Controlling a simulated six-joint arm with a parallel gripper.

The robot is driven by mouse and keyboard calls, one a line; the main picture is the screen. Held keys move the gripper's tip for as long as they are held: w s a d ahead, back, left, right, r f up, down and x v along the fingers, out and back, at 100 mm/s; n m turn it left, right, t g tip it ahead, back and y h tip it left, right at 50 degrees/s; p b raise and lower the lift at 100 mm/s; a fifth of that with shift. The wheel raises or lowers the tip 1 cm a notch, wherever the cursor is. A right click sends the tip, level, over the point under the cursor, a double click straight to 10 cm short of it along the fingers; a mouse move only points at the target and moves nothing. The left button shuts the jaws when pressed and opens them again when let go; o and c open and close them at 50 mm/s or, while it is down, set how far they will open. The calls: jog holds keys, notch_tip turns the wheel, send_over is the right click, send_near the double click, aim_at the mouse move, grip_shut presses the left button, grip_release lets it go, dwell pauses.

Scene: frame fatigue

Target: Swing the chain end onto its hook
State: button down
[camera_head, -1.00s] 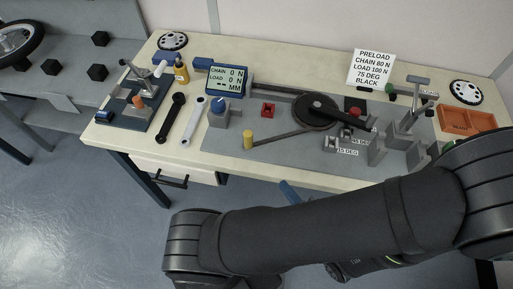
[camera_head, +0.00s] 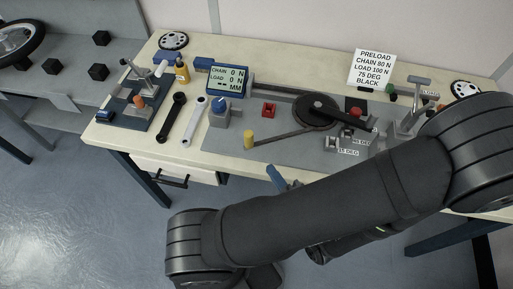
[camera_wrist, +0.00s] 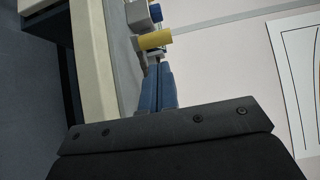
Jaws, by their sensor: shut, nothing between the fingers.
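A yellow cylinder (camera_head: 248,140) stands at the left end of a dark strand (camera_head: 280,137), which looks like the chain. The strand runs right to a black disc (camera_head: 315,112) on the grey plate. I cannot make out a hook for certain. My gripper (camera_head: 272,171) has blue fingers and is at the bench's front edge, below and right of the yellow cylinder. In the wrist view my gripper (camera_wrist: 158,70) has its fingers together with nothing between them. The yellow cylinder (camera_wrist: 155,40) shows just beyond the fingertips there, apparently apart from them.
A grey block with a blue knob (camera_head: 219,105) stands left of the yellow cylinder. Behind are a display (camera_head: 228,78) reading zero and a sign (camera_head: 372,68). Two wrenches (camera_head: 173,115) lie at left. Grey fixtures (camera_head: 332,145) stand at right, partly hidden by my arm.

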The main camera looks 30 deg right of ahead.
aim_at(250, 141)
jog(key=shift+w+d, duration=0.15)
jog(key=shift+w, duration=4.35)
jog(key=shift+w, duration=0.7)
jog(key=w+d, duration=0.1)
jog(key=w, duration=0.4)
jog(key=w+d, duration=0.1)
jog(key=w, duration=0.2)
jog(key=shift+d, duration=0.35)
jog(key=shift+w+d, duration=0.45)
jog(key=shift+w, duration=0.2)
jog(key=shift+w+d, duration=0.1)
jog(key=shift+d, duration=0.15)
jog(key=s+a, duration=0.8)
jog(key=s, duration=0.4)
jog(key=shift+a, duration=0.15)
